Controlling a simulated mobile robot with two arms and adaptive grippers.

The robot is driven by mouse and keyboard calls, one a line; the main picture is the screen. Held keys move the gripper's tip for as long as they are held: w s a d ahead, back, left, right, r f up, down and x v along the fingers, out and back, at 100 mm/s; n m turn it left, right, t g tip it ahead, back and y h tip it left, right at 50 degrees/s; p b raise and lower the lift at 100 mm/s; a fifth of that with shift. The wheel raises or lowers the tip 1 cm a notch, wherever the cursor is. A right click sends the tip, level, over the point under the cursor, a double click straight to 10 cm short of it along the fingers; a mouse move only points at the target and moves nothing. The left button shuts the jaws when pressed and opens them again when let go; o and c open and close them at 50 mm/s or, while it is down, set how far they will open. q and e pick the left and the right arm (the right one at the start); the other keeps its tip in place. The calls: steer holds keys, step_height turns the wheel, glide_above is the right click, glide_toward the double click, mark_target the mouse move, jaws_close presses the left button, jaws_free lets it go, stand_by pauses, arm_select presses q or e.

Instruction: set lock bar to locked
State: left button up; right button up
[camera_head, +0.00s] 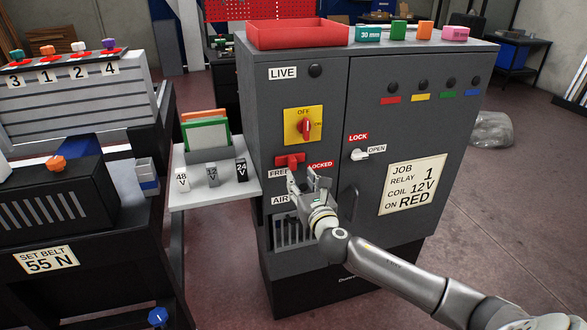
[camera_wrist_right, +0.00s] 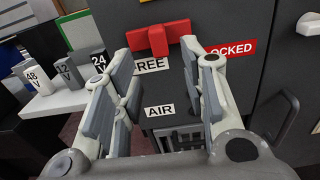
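The red lock bar (camera_head: 290,161) is on the front of the grey cabinet, below the yellow OFF/ON switch. It is a red T-shaped piece; it also shows in the right wrist view (camera_wrist_right: 157,40). The FREE label (camera_head: 279,173) is at its lower left and the LOCKED label (camera_head: 320,164) at its right. The bar's long part lies roughly level, with a short stem pointing down. My right gripper (camera_head: 309,179) is open and empty, just below and in front of the bar. In the wrist view its fingers (camera_wrist_right: 160,62) stand either side of the bar's stem; contact cannot be told.
A white handle (camera_head: 359,154) with LOCK and OPEN labels sits on the cabinet's right door. The AIR label (camera_wrist_right: 159,110) and a vent are below the bar. A dark door pull (camera_wrist_right: 284,118) stands out at the right. A side shelf (camera_head: 240,185) holds voltage blocks.

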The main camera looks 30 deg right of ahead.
mark_target(294, 168)
steer(key=x, duration=0.7)
steer(key=shift+w, duration=0.25)
steer(key=shift+c, duration=0.3)
jaws_close()
